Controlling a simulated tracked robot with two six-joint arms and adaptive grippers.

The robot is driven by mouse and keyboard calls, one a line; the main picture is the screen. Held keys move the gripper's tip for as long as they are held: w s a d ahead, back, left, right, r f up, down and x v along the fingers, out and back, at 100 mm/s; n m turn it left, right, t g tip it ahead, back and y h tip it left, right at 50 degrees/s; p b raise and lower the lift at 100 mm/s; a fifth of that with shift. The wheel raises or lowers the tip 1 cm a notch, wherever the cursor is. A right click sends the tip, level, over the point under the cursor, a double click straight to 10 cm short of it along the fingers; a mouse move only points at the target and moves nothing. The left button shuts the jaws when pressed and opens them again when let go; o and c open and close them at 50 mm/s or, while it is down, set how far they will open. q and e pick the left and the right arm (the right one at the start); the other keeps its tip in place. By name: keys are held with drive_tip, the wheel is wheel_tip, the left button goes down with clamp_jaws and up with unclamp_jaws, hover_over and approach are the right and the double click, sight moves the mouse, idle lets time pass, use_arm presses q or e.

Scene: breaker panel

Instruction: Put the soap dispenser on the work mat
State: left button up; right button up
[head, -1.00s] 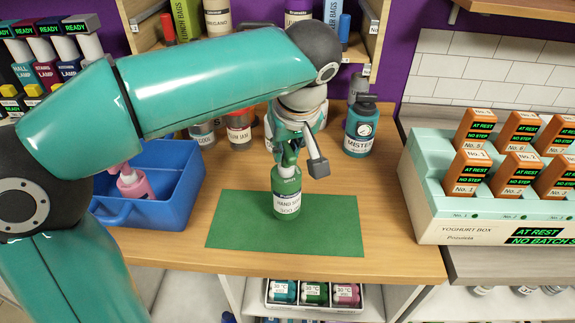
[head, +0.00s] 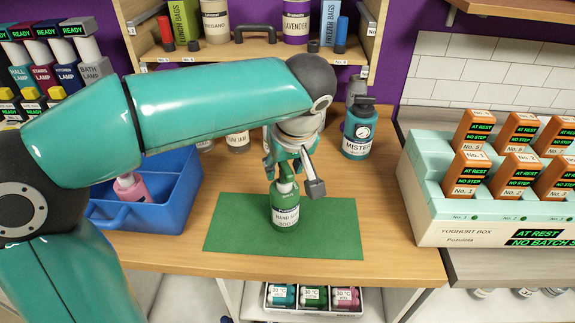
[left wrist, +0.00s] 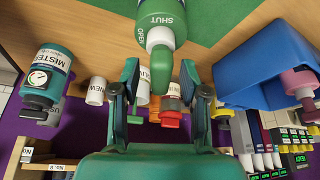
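The soap dispenser (head: 285,212), a green bottle with a white label and green pump top, stands upright on the green work mat (head: 235,225), near its middle. In the left wrist view the dispenser (left wrist: 160,28) shows from above, its green spout pointing toward my gripper. My left gripper (head: 293,170) is just behind and above the pump top. In the left wrist view its two fingers (left wrist: 165,88) are spread apart, with the spout between their tips and a gap on each side. The mat (left wrist: 205,18) also shows there. My right gripper is not in view.
A blue bin (head: 165,205) with a pink-topped bottle (head: 131,187) stands left of the mat. The teal mister (head: 358,130) stands behind right, and the yoghurt box (head: 450,215) right. Several jars stand behind. A shelf (head: 255,48) overhangs the back.

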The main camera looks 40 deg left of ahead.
use_arm(q)
drive_tip(key=shift+r, duration=0.1)
drive_tip(key=shift+d+r, duration=0.1)
drive_tip(key=shift+r, duration=0.15)
drive_tip(key=p+v, duration=0.1)
drive_tip(key=v, duration=1)
drive_tip(key=shift+r, duration=0.2)
drive_tip(key=shift+s, duration=0.2)
